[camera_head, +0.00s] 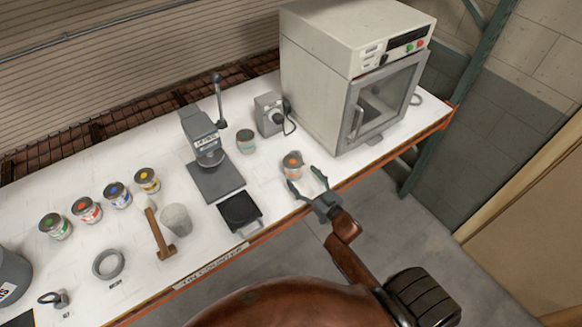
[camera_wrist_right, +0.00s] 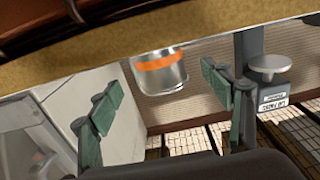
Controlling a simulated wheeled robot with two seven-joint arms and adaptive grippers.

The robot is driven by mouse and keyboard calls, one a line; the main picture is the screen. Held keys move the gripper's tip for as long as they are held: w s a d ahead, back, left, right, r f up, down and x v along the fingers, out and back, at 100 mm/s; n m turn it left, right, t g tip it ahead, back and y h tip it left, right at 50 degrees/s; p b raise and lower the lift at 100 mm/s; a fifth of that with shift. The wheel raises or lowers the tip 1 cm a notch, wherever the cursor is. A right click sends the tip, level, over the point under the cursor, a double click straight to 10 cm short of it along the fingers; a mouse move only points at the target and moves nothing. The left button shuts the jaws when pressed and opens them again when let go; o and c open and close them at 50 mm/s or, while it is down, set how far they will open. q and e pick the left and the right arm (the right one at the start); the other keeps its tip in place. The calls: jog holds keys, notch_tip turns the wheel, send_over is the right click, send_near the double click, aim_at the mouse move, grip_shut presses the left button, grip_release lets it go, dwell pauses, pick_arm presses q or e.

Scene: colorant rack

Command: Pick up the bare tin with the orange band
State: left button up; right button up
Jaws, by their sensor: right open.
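The bare metal tin with the orange band (camera_head: 292,165) stands on the white counter (camera_head: 275,208) near its front edge, left of the white oven. In the right wrist view this tin (camera_wrist_right: 162,72) appears upside down, between and beyond the two green fingers. My right gripper (camera_head: 306,182) is open and empty at the counter's front edge, its fingers pointing at the tin with a gap visible. In the right wrist view the spread fingers (camera_wrist_right: 160,88) are on either side of the tin. My left gripper is not in view.
A white oven (camera_head: 336,75) stands at the back right.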

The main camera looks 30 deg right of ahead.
aim_at(298, 171)
jog(key=w, duration=0.3)
jog(key=shift+w+a+r+p, duration=0.15)
jog(key=shift+w+r+p, duration=0.2)
jog(key=shift+r, duration=0.05)
jog(key=shift+w+f, duration=0.1)
jog(key=shift+w, duration=0.65)
jog(key=shift+a, duration=0.1)
jog(key=c, duration=1.4)
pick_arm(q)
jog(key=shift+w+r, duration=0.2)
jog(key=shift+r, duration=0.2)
pick_arm(e)
jog(key=shift+c, duration=0.3)
